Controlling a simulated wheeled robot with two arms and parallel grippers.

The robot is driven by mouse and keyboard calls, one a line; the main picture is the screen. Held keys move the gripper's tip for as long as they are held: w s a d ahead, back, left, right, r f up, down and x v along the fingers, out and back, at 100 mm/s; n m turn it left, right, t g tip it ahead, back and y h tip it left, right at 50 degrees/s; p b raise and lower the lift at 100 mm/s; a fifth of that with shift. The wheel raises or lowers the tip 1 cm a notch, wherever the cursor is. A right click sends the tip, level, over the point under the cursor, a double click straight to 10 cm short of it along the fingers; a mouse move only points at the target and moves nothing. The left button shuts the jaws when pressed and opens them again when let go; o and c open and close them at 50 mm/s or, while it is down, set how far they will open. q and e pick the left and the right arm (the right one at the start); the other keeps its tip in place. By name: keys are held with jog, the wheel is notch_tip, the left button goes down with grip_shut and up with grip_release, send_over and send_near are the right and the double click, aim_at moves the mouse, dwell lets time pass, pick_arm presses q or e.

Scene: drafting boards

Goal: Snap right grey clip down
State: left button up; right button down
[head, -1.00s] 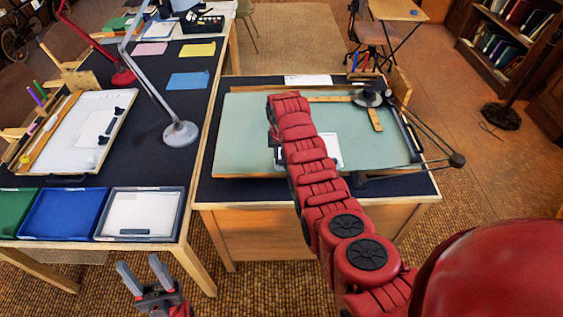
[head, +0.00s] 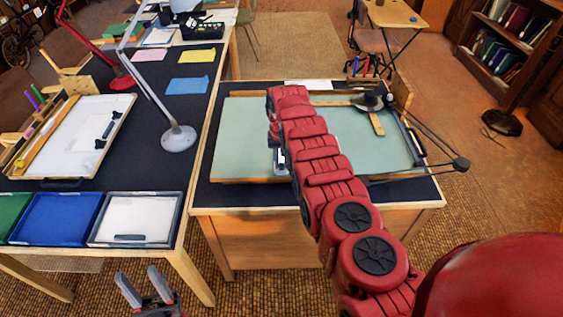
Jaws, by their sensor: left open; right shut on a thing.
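A pale green drafting board (head: 245,125) lies on the right desk. My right arm reaches across it from the lower right. My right gripper (head: 280,160) is almost wholly hidden behind that arm; only a small grey and white patch shows at the arm's left edge, low over the board. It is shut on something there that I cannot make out. No grey clip can be told apart in this view. My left gripper (head: 140,286) is open and empty at the lower left, in front of the tables.
A black-headed drafting arm (head: 368,102) with thin rods reaches past the board's right edge. A grey lamp (head: 178,138) stands on the left table, near a white board (head: 65,140) with dark clips. Trays (head: 135,218) line its front edge. The green board's left part is clear.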

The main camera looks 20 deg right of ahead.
aim_at(282, 166)
jog(key=shift+f, duration=0.1)
jog(key=c, duration=0.8)
grip_release()
jog(key=shift+o, duration=0.2)
jog(key=shift+r, duration=0.2)
jog(key=shift+r, duration=0.25)
notch_tip(282, 166, up, 17)
jog(key=b, duration=0.2)
jog(key=shift+s+f+b, duration=0.15)
jog(key=shift+f+b, duration=0.05)
jog(key=shift+b, duration=0.2)
jog(key=shift+a, duration=0.1)
